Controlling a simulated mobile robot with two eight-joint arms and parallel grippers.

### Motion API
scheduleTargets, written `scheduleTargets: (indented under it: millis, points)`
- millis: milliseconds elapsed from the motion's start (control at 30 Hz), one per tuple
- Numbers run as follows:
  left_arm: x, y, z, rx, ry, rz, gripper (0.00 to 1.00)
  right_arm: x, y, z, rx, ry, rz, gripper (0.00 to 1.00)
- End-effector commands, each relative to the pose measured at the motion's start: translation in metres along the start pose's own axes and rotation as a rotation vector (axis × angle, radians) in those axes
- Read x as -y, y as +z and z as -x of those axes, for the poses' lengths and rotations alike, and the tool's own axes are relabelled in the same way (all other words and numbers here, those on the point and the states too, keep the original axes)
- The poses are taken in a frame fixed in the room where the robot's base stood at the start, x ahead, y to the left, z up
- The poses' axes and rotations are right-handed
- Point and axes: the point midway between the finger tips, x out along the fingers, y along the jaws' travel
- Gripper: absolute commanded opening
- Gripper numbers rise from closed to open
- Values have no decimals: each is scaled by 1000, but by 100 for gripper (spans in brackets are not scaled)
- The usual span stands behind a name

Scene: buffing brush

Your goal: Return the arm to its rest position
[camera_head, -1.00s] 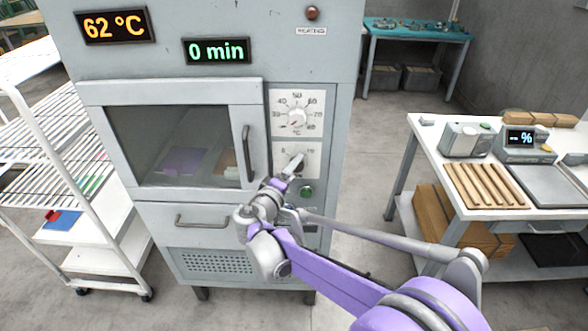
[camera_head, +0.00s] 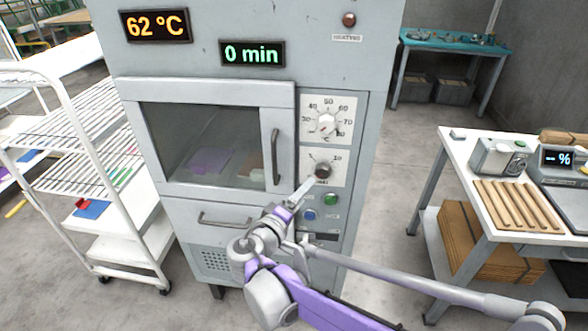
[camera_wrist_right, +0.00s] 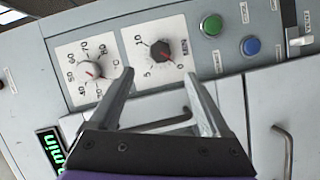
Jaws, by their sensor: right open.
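My right gripper (camera_head: 306,186) is open and empty in front of the oven's control panel, just below and left of the dark timer knob (camera_head: 323,171). In the right wrist view its two fingers (camera_wrist_right: 159,75) are spread apart, and the timer knob (camera_wrist_right: 161,50) shows beyond them, not held. My right arm (camera_head: 350,312) comes in from the lower right. The grey oven (camera_head: 240,190) has its windowed door shut, with a purple sheet (camera_head: 208,161) and a brown piece inside. My left gripper is not in view.
The panel also has a white temperature knob (camera_head: 327,122), a green button (camera_head: 330,200) and a blue button (camera_head: 310,215). The displays read 62 °C and 0 min. A white rack cart (camera_head: 120,215) stands left, a white table (camera_head: 460,150) right. Open floor lies between oven and table.

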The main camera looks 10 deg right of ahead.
Motion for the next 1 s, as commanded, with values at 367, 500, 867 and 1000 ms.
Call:
scheduleTargets:
  millis: [367, 500, 867, 1000]
  points:
    - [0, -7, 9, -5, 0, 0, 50, -2, 92, -2, 167, -241, -76, 81]
    - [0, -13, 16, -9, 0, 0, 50, 9, 168, 25, 295, -479, -198, 81]
    - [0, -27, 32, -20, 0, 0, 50, 51, 254, 134, 435, -943, -632, 81]
    - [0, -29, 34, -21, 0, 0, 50, 58, 256, 153, 437, -1011, -728, 81]
